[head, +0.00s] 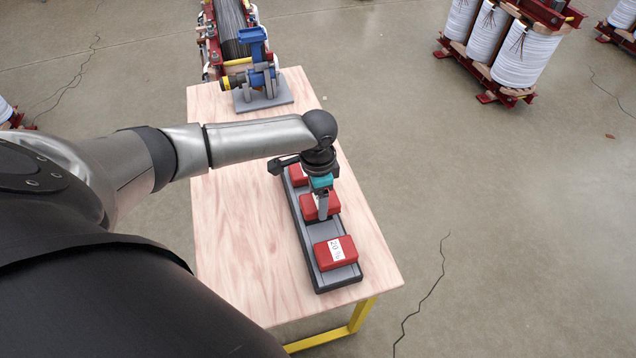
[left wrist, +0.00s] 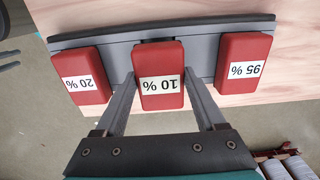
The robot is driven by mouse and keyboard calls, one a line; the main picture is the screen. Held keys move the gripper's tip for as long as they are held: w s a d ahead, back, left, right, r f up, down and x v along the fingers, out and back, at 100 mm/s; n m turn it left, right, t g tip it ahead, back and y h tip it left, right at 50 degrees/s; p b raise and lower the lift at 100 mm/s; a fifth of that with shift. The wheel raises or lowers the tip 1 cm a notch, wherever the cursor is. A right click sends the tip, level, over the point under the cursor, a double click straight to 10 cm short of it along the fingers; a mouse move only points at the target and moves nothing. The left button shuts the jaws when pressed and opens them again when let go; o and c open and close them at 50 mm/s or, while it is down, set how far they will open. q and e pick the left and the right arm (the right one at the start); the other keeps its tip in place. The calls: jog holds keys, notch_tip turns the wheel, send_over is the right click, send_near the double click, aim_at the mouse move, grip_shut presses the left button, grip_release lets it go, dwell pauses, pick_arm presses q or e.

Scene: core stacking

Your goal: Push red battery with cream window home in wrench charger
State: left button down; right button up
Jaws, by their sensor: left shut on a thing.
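A long grey charger tray (head: 309,246) lies on the table with three red batteries along it. In the left wrist view each battery has a pale label: the 20 % battery (left wrist: 81,75), the 10 % battery (left wrist: 161,75) and the 95 % battery (left wrist: 243,69). In the head view the 20 % battery (head: 340,262) is nearest and the middle battery (head: 305,208) is partly covered by my gripper. My left gripper (head: 322,206) points down with its fingers on both sides of the 10 % battery, shut on it. How deep that battery sits is hidden. My right gripper is out of view.
A blue power tool (head: 257,62) with a yellow ring stands on a grey base (head: 264,101) at the table's far end. The wooden table (head: 235,235) is bare left of the tray. Red-framed coil stands (head: 525,55) are on the floor beyond.

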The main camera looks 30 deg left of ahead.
pick_arm(q)
jog(key=shift+d+p, duration=0.1)
jog(key=shift+p, duration=0.35)
jog(key=shift+f+b, duration=0.6)
jog(key=shift+f, duration=0.4)
grip_release()
dwell(0.3)
notch_tip(320, 180, up, 15)
jog(key=p, duration=0.3)
jog(key=shift+r+p, duration=0.15)
jog(key=shift+p, duration=0.15)
jog(key=shift+s, duration=0.1)
dwell(0.3)
